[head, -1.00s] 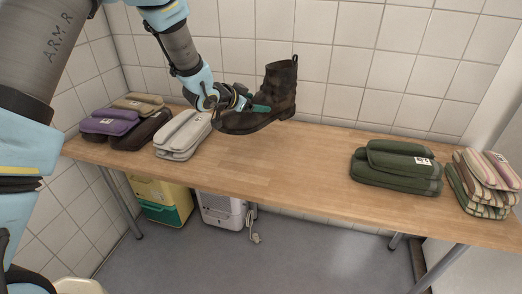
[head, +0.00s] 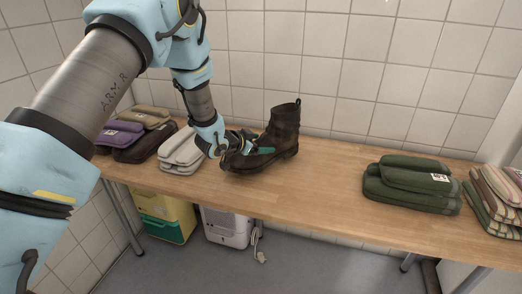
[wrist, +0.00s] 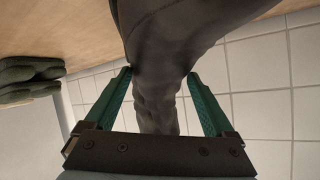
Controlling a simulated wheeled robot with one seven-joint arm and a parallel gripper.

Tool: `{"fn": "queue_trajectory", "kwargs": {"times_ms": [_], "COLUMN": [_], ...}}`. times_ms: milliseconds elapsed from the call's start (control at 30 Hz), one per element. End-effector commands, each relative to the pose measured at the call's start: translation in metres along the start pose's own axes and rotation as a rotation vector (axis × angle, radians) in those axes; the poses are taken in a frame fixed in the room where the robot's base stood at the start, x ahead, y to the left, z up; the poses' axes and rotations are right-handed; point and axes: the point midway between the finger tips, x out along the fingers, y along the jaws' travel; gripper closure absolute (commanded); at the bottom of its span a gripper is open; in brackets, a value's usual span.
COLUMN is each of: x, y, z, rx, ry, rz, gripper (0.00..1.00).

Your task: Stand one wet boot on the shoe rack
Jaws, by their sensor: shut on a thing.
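A dark brown ankle boot (head: 282,132) is upright at the middle-left of the wooden table in the head view, toe to the left. In the wrist view the boot (wrist: 158,60) runs between the two green fingers of my gripper (wrist: 160,92). The sole is at or very near the tabletop; I cannot tell whether it touches. No shoe rack shows in these frames.
The wooden table (head: 320,185) is clear right of the boot. Light grey folded cloth (head: 182,152) lies close to its left, with purple and brown bundles (head: 145,137) beyond. A green bundle (head: 412,187) and a striped stack (head: 497,197) lie at right. A tiled wall (head: 350,70) stands behind.

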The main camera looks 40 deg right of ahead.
Motion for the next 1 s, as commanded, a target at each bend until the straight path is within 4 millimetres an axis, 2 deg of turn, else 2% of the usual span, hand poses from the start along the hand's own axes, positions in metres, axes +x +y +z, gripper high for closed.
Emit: {"fn": "queue_trajectory", "kwargs": {"times_ms": [200, 600, 633, 733, 1000], "x": [0.012, 0.015, 0.015, 0.014, 0.013], "y": [0.007, 0.008, 0.009, 0.008, 0.008], "z": [0.021, 0.027, 0.029, 0.028, 0.026], "rx": [0.001, 0.001, 0.001, 0.001, 0.001], "ry": [0.002, 0.003, 0.000, -0.001, -0.001], "rz": [0.001, 0.000, 0.001, 0.001, 0.001], "gripper": [1.00, 1.00, 0.10, 0.00, 0.00]}}
